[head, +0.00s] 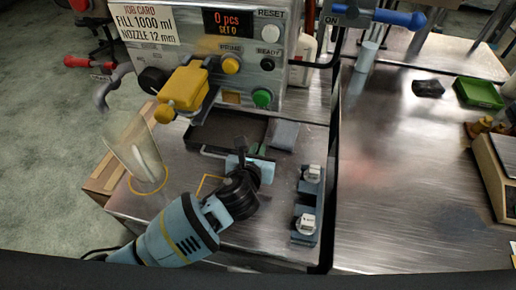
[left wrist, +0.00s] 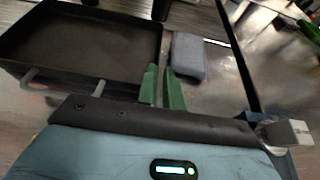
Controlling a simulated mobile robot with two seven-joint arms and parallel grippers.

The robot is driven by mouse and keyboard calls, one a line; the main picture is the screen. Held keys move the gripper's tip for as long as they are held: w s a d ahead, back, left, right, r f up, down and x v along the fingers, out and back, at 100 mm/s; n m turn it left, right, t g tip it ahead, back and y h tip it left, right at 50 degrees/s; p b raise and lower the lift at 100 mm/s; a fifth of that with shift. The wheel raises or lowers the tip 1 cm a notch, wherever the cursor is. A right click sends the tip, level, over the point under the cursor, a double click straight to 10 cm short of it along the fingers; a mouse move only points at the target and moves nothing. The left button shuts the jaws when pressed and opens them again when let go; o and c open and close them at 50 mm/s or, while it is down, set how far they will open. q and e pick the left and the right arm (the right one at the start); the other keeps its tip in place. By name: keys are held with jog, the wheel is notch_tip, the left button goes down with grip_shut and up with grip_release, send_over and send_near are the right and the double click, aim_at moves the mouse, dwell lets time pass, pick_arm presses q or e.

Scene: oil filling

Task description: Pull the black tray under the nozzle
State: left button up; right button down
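The black tray (head: 232,127) sits on the metal bench beneath the front of the filling machine, with a pale bar handle (head: 213,154) along its front. In the left wrist view the tray (left wrist: 85,48) fills the upper left; my gripper body hides part of the handle (left wrist: 62,82). My left gripper (head: 240,146) is at the tray's front right. Its green fingers (left wrist: 160,70) are close together with a narrow gap, right of the visible handle, and hold nothing visible. The yellow nozzle lever (head: 184,87) is above and left; the nozzle tip is unclear. My right gripper is not in view.
A clear beaker (head: 133,150) stands at the left by a yellow ring. A grey cloth or pad (head: 284,135) lies right of the tray. A blue holder with white-topped pieces (head: 306,205) is right of my gripper. Yellow corner marks (head: 205,183) are on the bench.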

aim_at(264, 138)
pick_arm(q)
jog(key=b+x, duration=0.1)
jog(key=x, duration=0.5)
jog(key=shift+w+f, duration=0.15)
jog(key=shift+f, duration=0.1)
jog(key=shift+w+d+f+b, duration=0.15)
jog(key=shift+w+b, duration=0.2)
jog(key=shift+w, duration=0.3)
grip_shut()
jog(key=shift+s, duration=0.1)
